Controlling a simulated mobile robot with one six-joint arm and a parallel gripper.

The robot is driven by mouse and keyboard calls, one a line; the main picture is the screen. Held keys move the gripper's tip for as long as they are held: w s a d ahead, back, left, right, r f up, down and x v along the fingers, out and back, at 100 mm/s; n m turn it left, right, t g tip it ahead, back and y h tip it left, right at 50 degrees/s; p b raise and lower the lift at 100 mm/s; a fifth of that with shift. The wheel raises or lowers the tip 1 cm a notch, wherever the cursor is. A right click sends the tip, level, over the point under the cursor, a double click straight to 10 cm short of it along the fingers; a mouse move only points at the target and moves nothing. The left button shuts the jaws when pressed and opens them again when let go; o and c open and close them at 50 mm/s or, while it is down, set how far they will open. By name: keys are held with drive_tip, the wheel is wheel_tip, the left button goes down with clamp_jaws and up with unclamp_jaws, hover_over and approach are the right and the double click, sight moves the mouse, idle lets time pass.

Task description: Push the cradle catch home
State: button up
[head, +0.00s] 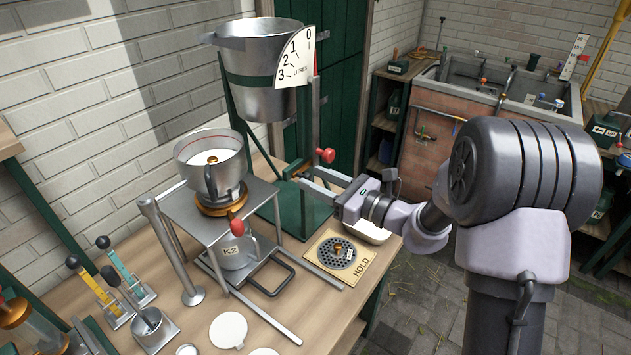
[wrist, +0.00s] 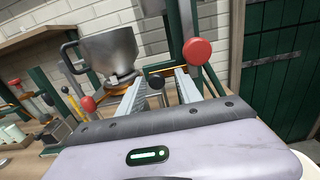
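A large steel pail (head: 262,65) hangs in a green cradle frame (head: 297,205). A red round knob (head: 326,155) sits on the frame's post, with a brass-coloured piece (head: 296,170) low beside it; which of these is the cradle catch I cannot tell for sure. My gripper (head: 305,178) is open, its two fingers apart and pointing at the post just below the knob. In the wrist view the red knob (wrist: 197,51) stands above the right fingertip, and the brass-coloured bar (wrist: 160,69) shows just beyond the gap between the fingers. Contact cannot be told. Nothing is visibly held.
A smaller steel pan (head: 210,158) stands on a metal stand at the left, with a red-knobbed lever (head: 236,226). A HOLD plate (head: 338,258) with a round drain lies below my gripper. Dipsticks and white discs (head: 228,330) occupy the bench front.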

drive_tip(key=shift+s, duration=0.1)
drive_tip(key=p+v, duration=0.2)
drive_tip(key=v, duration=1.5)
drive_tip(key=shift+s+d, duration=0.1)
drive_tip(key=shift+s, duration=0.05)
drive_tip(key=s+a+r+n+g+h+b, duration=0.1)
drive_tip(key=s+a+n+g+h, duration=0.2)
drive_tip(key=s+a+n+g, duration=0.45)
drive_tip(key=s+a+n+g+h, duration=0.25)
drive_tip(key=s+a+n, duration=0.35)
drive_tip(key=s, duration=0.4)
drive_tip(key=s+d+r+n+t+h, duration=0.2)
drive_tip(key=s+d+n+t+h, duration=0.1)
drive_tip(key=d+n+h, duration=0.3)
drive_tip(key=shift+s+d+r+n+t+h+b, duration=0.4)
drive_tip(key=shift+d+n+t, duration=0.35)
drive_tip(key=shift+n+t, duration=0.15)
